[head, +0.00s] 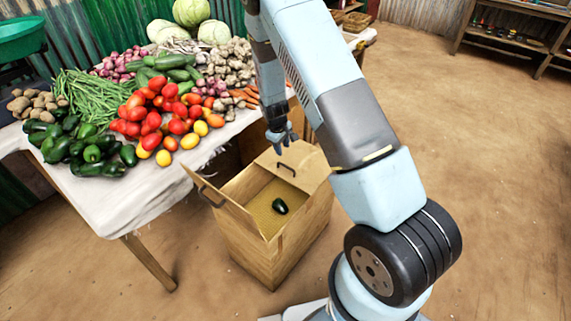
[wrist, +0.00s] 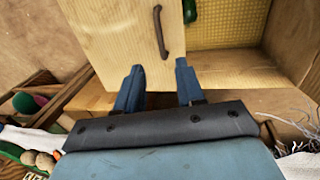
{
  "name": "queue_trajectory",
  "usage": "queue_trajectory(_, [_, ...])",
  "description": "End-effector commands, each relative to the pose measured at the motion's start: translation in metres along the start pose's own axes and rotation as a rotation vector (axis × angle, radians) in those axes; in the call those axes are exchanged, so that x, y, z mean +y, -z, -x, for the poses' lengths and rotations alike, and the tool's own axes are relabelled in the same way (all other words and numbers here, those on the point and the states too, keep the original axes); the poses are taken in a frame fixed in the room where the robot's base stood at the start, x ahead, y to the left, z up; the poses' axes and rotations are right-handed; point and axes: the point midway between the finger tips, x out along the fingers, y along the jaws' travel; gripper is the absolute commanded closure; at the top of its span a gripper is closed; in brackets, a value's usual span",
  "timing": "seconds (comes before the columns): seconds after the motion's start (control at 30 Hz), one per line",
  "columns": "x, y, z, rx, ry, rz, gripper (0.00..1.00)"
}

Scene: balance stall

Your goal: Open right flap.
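A wooden box (head: 290,243) stands on the floor, partly open at the top. Its right flap (head: 309,164) lies across the far right part of the opening; it fills the left middle of the wrist view (wrist: 108,35). The flap's dark bar handle (head: 286,169) also shows in the wrist view (wrist: 160,32). The left flap (head: 225,207) is raised along the left side, with its own handle (head: 209,196). My gripper (head: 281,139) hangs just above the right flap's far edge. In the wrist view its fingers (wrist: 158,86) are apart and empty, short of the handle.
A dark green vegetable (head: 280,206) lies inside the box on a yellow floor (head: 263,213). A cloth-covered table (head: 150,192) heaped with vegetables stands close behind and left of the box. The dirt floor to the right is open, with shelves (head: 505,45) at the back.

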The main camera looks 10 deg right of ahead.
Motion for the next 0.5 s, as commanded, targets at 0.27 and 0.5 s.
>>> queue_trajectory(0.27, [-0.001, -0.001, -0.046, -0.003, 0.002, 0.001, 0.62])
queue_trajectory(0.5, [0.000, -0.001, -0.083, -0.002, 0.001, 0.000, 0.62])
